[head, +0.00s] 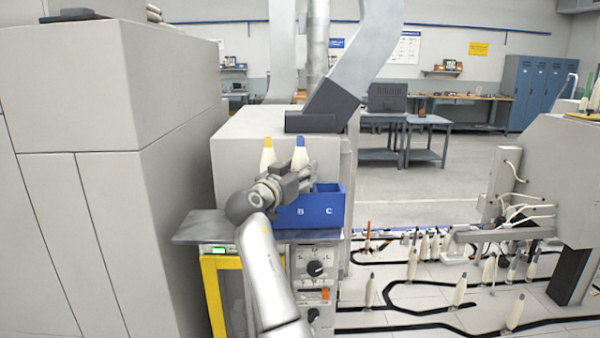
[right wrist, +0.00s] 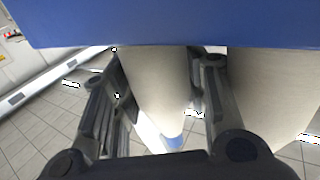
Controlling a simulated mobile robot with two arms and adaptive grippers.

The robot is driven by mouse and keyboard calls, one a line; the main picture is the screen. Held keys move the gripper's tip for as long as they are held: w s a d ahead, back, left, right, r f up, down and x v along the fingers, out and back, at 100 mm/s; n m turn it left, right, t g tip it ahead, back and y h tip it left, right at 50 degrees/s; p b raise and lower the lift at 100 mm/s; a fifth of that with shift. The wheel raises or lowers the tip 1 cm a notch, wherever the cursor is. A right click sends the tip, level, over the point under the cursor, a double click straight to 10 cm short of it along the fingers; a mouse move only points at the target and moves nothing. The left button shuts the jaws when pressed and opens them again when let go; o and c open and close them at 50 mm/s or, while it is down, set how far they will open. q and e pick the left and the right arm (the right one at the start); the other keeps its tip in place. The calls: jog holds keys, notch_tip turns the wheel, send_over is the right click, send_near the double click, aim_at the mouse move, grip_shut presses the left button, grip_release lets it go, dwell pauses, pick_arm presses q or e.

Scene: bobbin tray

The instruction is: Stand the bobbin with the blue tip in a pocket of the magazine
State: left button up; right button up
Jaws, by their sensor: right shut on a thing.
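The cream bobbin with the blue tip (head: 300,153) stands upright at the blue magazine (head: 316,222). My right gripper (head: 298,178) is shut on it and hides its lower part in the head view. The right wrist view shows the bobbin's pale body (right wrist: 155,90) between the fingers (right wrist: 160,62), with its blue tip low in the picture. Its other end goes out of sight behind the magazine's blue edge (right wrist: 170,22). I cannot tell whether it rests on the pocket floor. My left gripper is not in view.
A yellow-tipped bobbin (head: 267,156) stands just left of the blue-tipped one. The magazine's right pocket, by the letter C, looks empty. The magazine sits on a grey shelf (head: 200,228) against a machine housing (head: 240,130). Several bobbins (head: 459,290) stand along floor tracks at right.

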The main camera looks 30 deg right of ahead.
jog(key=o, duration=0.9)
jog(key=shift+c, duration=0.2)
jog(key=shift+o, duration=1.4)
jog(key=shift+s+d, duration=0.1)
jog(key=shift+s, duration=0.05)
jog(key=shift+f, duration=0.1)
jog(key=shift+a, duration=0.25)
jog(key=shift+s+a, duration=0.2)
jog(key=shift+a, duration=0.15)
jog(key=v, duration=1)
jog(key=shift+s+a+r, duration=0.25)
jog(key=shift+s+a, duration=0.05)
